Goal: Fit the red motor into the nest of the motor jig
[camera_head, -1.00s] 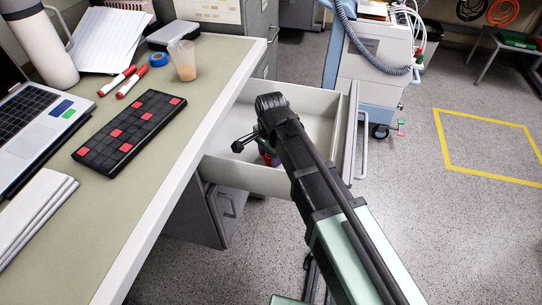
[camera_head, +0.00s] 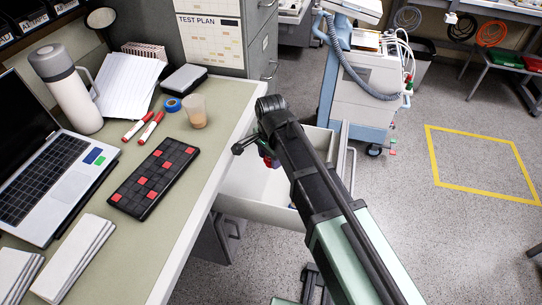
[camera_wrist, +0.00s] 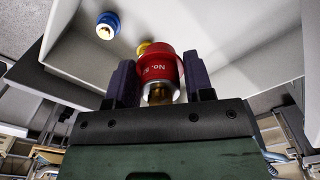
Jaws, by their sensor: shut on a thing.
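My gripper (camera_wrist: 155,85) is shut on the red motor (camera_wrist: 158,68), which has white lettering and a brass-coloured end towards the palm. In the head view, a little red of the motor (camera_head: 267,160) shows beside my arm; the fingers are mostly hidden. They are over the open drawer (camera_head: 248,185); the wrist view also shows the drawer behind the motor. I cannot make out the motor jig or its nest in either view.
A blue round part (camera_wrist: 107,25) and a partly hidden yellow part (camera_wrist: 143,46) lie in the drawer. The desk (camera_head: 205,150) left of it holds a laptop (camera_head: 60,165), a black pad with red squares (camera_head: 153,178), markers and a cup (camera_head: 194,112). A pale cart (camera_head: 368,90) stands behind.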

